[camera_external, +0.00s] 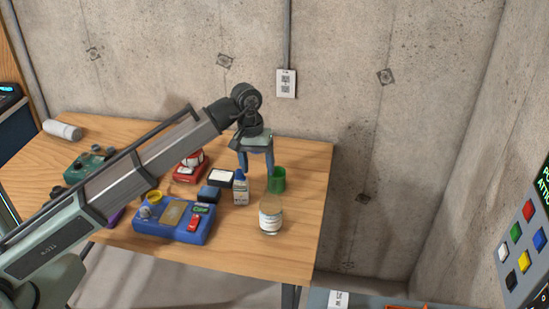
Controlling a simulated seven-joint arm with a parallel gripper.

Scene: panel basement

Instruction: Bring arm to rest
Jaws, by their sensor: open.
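My gripper (257,170) points down above the back right part of the wooden table (295,249). Its two fingers are apart. I see nothing held between the fingers. My arm reaches in from the lower left and is bent at the wrist.
A glass jar (270,215) stands near the table's right front. A blue box with a red switch (173,218), a red device (188,168), a green device (88,163) and a white roll (62,130) are also on the table. A concrete wall (340,60) rises behind. A button panel (525,245) is at right.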

